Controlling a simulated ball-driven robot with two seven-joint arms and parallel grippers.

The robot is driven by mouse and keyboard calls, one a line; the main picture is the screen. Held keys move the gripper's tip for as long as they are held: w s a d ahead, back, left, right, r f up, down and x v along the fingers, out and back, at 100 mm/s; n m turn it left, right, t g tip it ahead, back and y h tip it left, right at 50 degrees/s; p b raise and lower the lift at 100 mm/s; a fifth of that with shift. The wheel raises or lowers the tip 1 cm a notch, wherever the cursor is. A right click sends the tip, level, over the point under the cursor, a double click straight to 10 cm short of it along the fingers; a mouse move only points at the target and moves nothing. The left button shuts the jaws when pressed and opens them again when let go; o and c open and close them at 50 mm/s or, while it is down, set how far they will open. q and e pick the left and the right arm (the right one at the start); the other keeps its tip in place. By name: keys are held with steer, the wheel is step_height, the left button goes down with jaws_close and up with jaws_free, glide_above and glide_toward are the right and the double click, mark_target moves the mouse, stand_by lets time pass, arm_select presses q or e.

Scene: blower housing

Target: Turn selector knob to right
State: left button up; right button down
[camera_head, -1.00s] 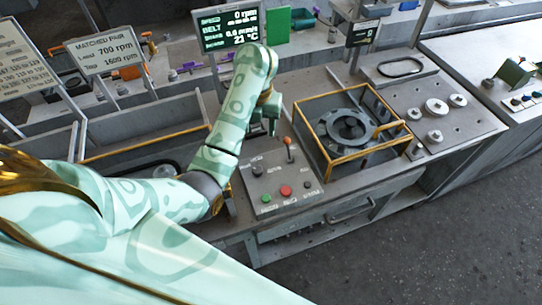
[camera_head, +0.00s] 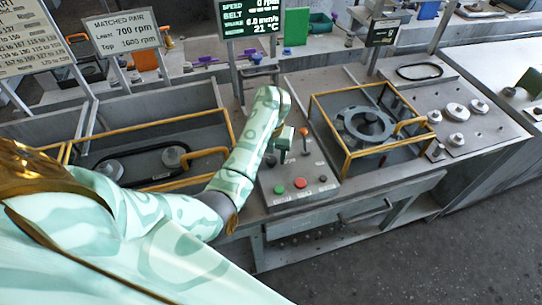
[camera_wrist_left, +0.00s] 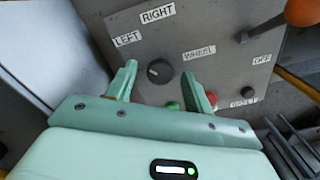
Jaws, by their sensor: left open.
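The selector knob (camera_wrist_left: 160,72) is a dark round knob on the grey control panel, with a light mark at its left side. LEFT (camera_wrist_left: 127,40) and RIGHT (camera_wrist_left: 157,15) labels stand above it in the left wrist view. My left gripper (camera_wrist_left: 159,68) is open, one finger on either side of the knob in that view; I see no clear contact. In the head view my left gripper (camera_head: 286,143) hangs over the back part of the control panel (camera_head: 325,195). My right gripper is not in view.
The panel also bears a green button (camera_head: 279,190), a red button (camera_head: 300,183), a black knob (camera_head: 322,178) and an orange-tipped lever (camera_head: 304,131) close to my gripper. A yellow-framed guard (camera_head: 348,155) stands to the right. A belt bay (camera_head: 140,165) lies left.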

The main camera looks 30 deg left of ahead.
arm_select(q)
steer(key=shift+w+f, duration=0.15)
steer(key=shift+w, duration=0.1)
steer(key=c, duration=1)
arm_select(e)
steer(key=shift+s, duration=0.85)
arm_select(q)
steer(key=shift+m, duration=0.3)
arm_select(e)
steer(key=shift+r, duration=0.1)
arm_select(q)
steer(key=m+p, duration=0.3)
steer(key=m, duration=0.1)
steer(key=shift+d, duration=0.15)
steer(key=m+p, duration=0.2)
steer(key=m, duration=0.2)
steer(key=shift+s+m+p, duration=0.1)
steer(key=shift+m+p, duration=0.7)
steer(key=shift+m, duration=0.8)
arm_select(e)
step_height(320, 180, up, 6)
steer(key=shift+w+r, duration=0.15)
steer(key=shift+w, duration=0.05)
